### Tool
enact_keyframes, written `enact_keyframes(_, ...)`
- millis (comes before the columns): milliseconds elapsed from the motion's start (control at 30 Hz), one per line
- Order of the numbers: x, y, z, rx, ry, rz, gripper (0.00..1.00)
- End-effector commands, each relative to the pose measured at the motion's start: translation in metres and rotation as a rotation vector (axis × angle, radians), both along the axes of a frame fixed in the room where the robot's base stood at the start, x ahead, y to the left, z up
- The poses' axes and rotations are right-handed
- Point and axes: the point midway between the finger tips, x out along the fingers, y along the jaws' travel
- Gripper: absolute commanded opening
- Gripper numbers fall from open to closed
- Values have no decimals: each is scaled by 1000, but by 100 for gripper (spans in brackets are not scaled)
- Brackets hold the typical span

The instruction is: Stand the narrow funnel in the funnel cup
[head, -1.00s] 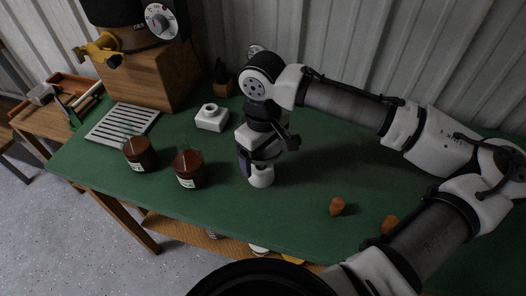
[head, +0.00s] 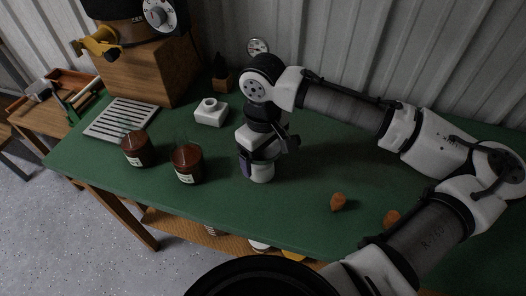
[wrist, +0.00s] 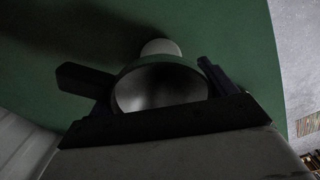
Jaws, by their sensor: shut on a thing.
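My gripper (head: 257,157) is low over the middle of the green table, its fingers on either side of a round grey piece, which I take for the narrow funnel. In the wrist view, the funnel (wrist: 160,88) shows its wide, shaded bowl between the fingers. A white round piece, seemingly the funnel cup (head: 262,173), stands on the table directly below my gripper. It also shows just beyond the funnel in the wrist view (wrist: 161,46). The funnel's lower end is hidden, so I cannot tell whether it is inside the cup.
Two dark red jars (head: 187,164) stand to the left of my gripper. A white block with a round neck (head: 211,113) is behind them, near a slatted grey tray (head: 121,118). A small orange-brown piece (head: 338,202) lies to the right. The table's front is mostly clear.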

Motion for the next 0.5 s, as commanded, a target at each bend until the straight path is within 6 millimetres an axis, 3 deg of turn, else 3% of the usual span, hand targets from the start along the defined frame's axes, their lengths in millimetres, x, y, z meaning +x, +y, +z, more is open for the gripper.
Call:
enact_keyframes(200, 0, 0, 0, 0, 0, 0, 52)
enact_keyframes(233, 0, 0, 0, 0, 0, 0, 85)
enact_keyframes(367, 0, 0, 0, 0, 0, 0, 100)
enact_keyframes(500, 0, 0, 0, 0, 0, 0, 100)
